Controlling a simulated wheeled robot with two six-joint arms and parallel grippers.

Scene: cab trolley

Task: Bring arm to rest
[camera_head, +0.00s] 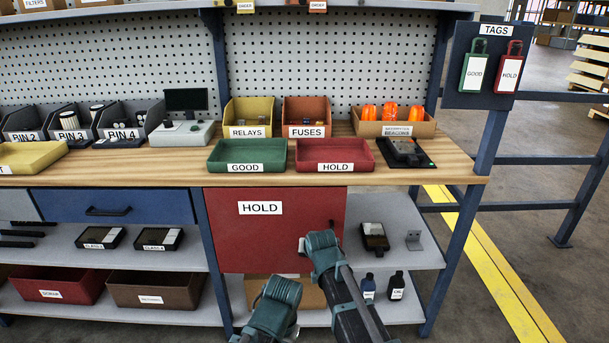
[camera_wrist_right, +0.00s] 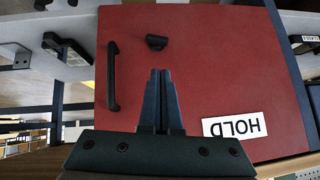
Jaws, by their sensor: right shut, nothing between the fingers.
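My right gripper (camera_wrist_right: 160,74) shows in the right wrist view with its two fingers together and nothing between them. It is in front of the red HOLD door (camera_wrist_right: 215,70), between a black vertical handle (camera_wrist_right: 112,76) and the HOLD label (camera_wrist_right: 236,125). A short black knob (camera_wrist_right: 157,42) on the door lies just beyond the fingertips. In the head view the same red door (camera_head: 240,237) looks closed under the bench, and my teal and black arm links cover its lower right part. The right fingers are hidden there. My left gripper does not show.
The wooden bench (camera_head: 445,167) carries a green GOOD tray (camera_head: 247,157), a red HOLD tray (camera_head: 335,157) and several bins. Shelves (camera_head: 420,250) hold parts and small bottles right of the door. A blue post and railing (camera_head: 530,160) stand at the right.

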